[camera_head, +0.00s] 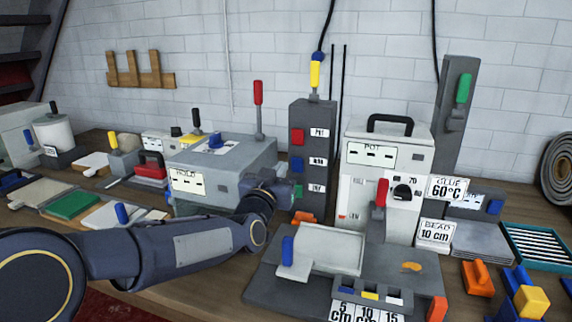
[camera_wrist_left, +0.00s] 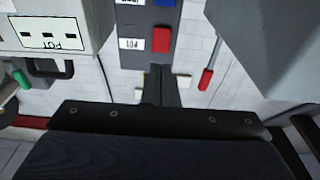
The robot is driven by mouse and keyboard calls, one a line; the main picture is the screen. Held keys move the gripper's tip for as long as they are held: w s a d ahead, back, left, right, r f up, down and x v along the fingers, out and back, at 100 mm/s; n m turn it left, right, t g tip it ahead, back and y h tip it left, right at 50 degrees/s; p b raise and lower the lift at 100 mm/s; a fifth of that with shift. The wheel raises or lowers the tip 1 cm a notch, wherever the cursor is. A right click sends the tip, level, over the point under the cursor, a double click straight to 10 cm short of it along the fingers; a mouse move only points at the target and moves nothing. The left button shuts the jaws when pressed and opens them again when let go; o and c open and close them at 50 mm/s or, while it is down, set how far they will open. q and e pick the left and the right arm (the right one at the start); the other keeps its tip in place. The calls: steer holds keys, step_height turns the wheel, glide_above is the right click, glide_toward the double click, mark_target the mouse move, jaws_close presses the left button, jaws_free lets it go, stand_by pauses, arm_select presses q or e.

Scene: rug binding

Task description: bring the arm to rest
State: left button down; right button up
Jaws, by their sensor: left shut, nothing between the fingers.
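My left arm reaches in from the left in the head view. Its gripper (camera_head: 282,190) is in front of the gap between the grey HOLD box (camera_head: 190,181) and the dark button column (camera_head: 311,150). In the left wrist view, which looks upside down, the gripper (camera_wrist_left: 166,88) is shut with nothing between its fingers. The column's red button (camera_wrist_left: 161,40) appears beyond the fingers. I cannot tell whether the gripper touches the column or the box. My right gripper is not in view.
The white POT machine (camera_head: 387,158) stands right of the column. A grey fixture (camera_head: 268,285) with a blue-handled plate (camera_head: 330,249) lies in front. A red lever (camera_head: 258,93) rises behind the HOLD box. A green pad (camera_head: 73,205) lies left, near my arm. Bench space is crowded.

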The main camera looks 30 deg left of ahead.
arm_select(q)
steer(key=shift+v, duration=0.8)
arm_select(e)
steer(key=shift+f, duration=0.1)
